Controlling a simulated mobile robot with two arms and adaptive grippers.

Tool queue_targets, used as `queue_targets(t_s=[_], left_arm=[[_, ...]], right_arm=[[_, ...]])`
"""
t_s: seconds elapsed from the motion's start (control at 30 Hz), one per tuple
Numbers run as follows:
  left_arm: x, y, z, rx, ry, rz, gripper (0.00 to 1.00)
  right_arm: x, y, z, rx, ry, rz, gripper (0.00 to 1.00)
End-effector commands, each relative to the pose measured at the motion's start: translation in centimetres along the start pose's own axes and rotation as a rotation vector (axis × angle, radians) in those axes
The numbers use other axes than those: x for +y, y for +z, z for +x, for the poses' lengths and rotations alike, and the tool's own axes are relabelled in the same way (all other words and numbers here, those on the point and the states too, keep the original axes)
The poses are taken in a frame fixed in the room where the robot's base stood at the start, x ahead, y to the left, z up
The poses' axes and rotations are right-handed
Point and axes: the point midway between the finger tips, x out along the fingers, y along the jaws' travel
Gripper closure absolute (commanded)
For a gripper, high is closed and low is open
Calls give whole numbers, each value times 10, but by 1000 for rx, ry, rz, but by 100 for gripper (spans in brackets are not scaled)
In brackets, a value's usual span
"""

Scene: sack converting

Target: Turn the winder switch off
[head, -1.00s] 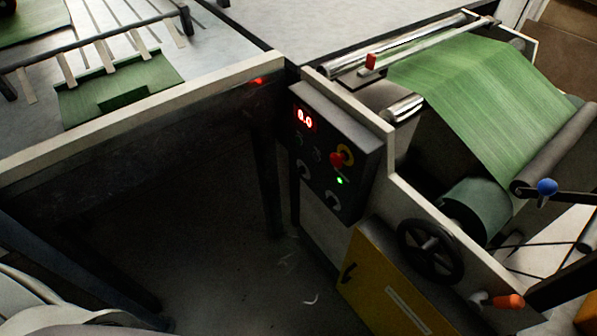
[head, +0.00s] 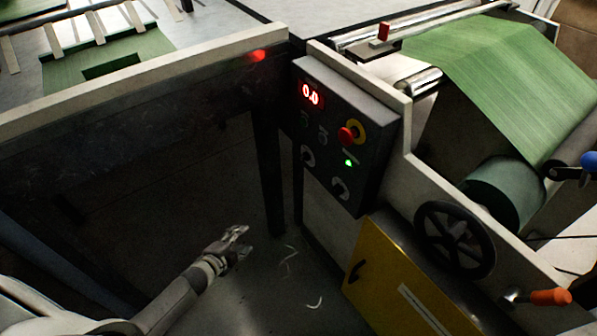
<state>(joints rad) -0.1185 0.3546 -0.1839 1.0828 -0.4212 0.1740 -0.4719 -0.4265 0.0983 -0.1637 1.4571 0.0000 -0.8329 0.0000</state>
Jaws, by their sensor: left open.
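The dark control box (head: 345,130) is on the side of the winder in the head view. It has a red display reading 0.0 (head: 311,94), a red mushroom button on a yellow ring (head: 347,134), a lit green lamp (head: 348,162) and several dark and pale knobs, two of the pale ones low on its face (head: 341,188). I cannot read which knob is the winder switch. My left gripper (head: 241,242) is open and empty, low and to the left of the box, apart from it. My right gripper is not in view.
A green woven web (head: 500,80) runs over the winder's rollers. A table edge (head: 140,84) is at left. Pale scraps lie on the floor.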

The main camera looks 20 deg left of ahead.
Motion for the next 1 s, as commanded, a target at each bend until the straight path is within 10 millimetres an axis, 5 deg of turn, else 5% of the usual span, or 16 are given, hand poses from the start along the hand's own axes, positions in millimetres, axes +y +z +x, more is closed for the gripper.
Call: queue_targets(t_s=[0.17, 0.4, 0.73, 1.0], left_arm=[[-84, -30, 26, 166, -205, 369, 46], [-168, -88, 19, 335, -466, 867, 46], [-204, -131, -3, 424, -640, 1216, 46], [-212, -149, 15, 425, -647, 1224, 46]], right_arm=[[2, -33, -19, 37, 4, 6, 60], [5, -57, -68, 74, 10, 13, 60], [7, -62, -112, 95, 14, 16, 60], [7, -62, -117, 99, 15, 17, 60]])
